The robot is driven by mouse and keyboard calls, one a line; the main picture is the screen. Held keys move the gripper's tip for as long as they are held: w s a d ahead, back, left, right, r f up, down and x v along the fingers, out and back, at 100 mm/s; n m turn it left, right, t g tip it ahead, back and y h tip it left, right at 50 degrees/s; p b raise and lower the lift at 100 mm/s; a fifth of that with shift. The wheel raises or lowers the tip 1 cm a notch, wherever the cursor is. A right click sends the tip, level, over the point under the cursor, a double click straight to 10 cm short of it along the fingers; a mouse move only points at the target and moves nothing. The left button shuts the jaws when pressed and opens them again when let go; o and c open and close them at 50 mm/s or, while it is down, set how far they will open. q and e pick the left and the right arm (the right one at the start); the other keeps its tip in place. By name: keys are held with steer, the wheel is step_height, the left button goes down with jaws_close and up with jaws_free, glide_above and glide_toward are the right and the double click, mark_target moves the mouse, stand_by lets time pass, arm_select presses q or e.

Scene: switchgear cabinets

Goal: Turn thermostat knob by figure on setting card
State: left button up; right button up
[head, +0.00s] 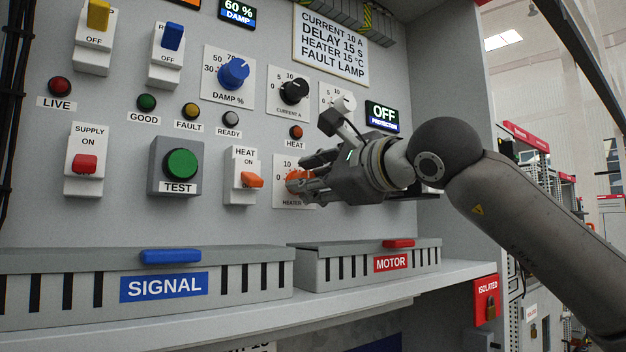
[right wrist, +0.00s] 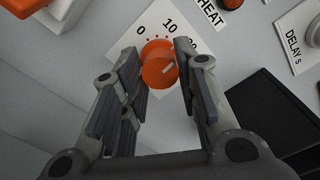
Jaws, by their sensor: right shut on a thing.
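The orange heater knob (head: 294,178) sits on a white scale plate (head: 281,199) low on the grey panel. My right gripper (head: 300,180) reaches it from the right and is shut on it, covering much of it in the head view. In the right wrist view the knob (right wrist: 158,68) lies between the two fingers. Its white mark points up and right, past the 10, toward a figure partly hidden by the right finger. The setting card (head: 331,44) at the top reads CURRENT 10 A, DELAY 15 S, HEATER 15 °C, FAULT LAMP. My left gripper is not in view.
Close by are the orange HEAT switch (head: 252,181), the HEAT lamp (head: 296,132), the black CURRENT knob (head: 293,91) and the white knob (head: 345,104). Below, the SIGNAL box (head: 60,280) and MOTOR box (head: 340,266) stand on a ledge (head: 470,272).

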stand_by(0.4)
steer(key=o, duration=1)
steer(key=shift+s, duration=0.1)
steer(key=v, duration=1.2)
steer(key=shift+f, duration=0.1)
